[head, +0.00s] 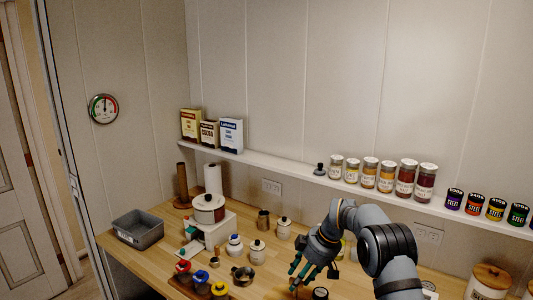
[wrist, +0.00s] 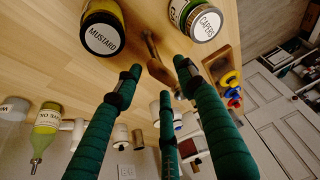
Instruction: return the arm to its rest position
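My arm reaches over the wooden counter in the head view. A mustard jar (wrist: 102,30) stands to the left of the fingertips and a capers jar (wrist: 203,22) to the right in that view.
A shelf with spice jars (head: 386,176) and small dark tins (head: 475,203) runs behind my arm. A lidded canister (head: 488,283) stands at right. Space above the counter is open.

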